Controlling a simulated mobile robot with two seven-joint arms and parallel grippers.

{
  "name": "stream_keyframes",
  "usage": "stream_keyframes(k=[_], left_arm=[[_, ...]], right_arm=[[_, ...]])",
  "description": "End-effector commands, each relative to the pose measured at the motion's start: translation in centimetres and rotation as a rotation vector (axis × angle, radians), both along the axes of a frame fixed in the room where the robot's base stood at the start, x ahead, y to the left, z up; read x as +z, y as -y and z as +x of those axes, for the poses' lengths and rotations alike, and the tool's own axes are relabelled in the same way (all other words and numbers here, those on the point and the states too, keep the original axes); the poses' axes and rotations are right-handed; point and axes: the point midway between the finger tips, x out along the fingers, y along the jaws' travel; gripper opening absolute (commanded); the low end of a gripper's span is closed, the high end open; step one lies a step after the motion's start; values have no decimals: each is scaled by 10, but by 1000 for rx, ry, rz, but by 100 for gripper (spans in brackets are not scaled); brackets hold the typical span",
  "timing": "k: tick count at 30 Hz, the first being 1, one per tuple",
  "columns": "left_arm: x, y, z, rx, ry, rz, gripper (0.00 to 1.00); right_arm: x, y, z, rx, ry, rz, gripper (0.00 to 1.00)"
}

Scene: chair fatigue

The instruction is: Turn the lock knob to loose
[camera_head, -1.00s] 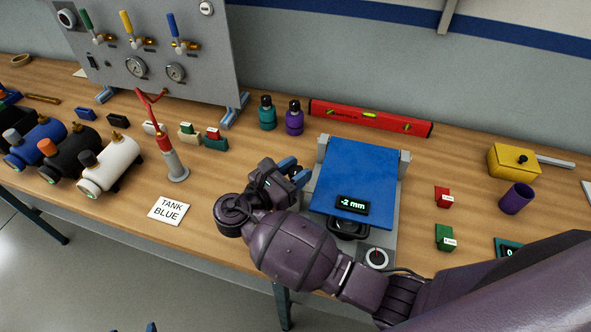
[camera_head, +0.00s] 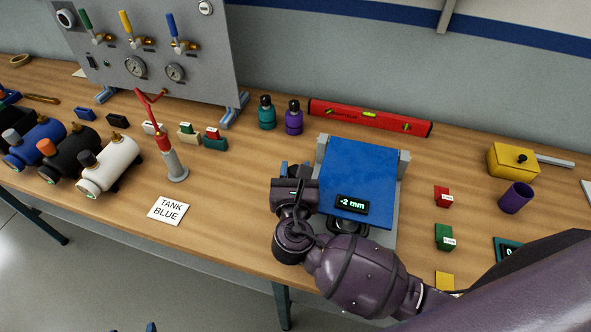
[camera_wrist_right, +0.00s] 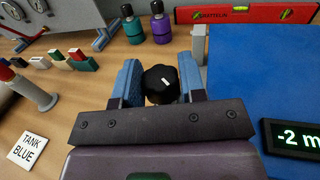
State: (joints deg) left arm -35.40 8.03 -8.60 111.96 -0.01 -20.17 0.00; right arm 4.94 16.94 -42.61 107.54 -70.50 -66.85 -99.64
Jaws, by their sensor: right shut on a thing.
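The lock knob (camera_wrist_right: 161,84) is black and lobed, with a short white mark on its top, in the right wrist view. My right gripper (camera_head: 295,170) is at the left side of the blue tilting plate (camera_head: 358,175). Its two blue fingers are shut on the knob from both sides, as the wrist view shows. In the head view the knob is hidden by my gripper. The plate's display (camera_head: 352,204) reads -2 mm. Small blue tips at the bottom edge of the head view may be my left gripper (camera_head: 150,327); its jaws cannot be made out.
A red spirit level (camera_head: 370,117) lies behind the plate. Teal (camera_head: 267,114) and purple (camera_head: 294,119) bottles stand behind my gripper. A red-topped hand pump (camera_head: 170,150) and a TANK BLUE card (camera_head: 169,210) are to the left. Red (camera_head: 443,197) and green (camera_head: 444,237) blocks lie to the right.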

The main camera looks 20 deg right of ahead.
Motion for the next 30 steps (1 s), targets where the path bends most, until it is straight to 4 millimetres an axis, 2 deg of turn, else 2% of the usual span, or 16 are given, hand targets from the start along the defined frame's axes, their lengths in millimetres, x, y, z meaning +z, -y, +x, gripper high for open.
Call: stream_keyframes(k=[10,24,25,30], left_arm=[[0,0,0,0,0,0,72],[0,0,0,0,0,0,72],[0,0,0,0,0,0,72],[0,0,0,0,0,0,72]], right_arm=[[1,1,0,108,2,-2,14],[1,1,1,119,2,-1,14],[1,1,1,119,2,-1,41],[1,1,1,119,1,0,63]])
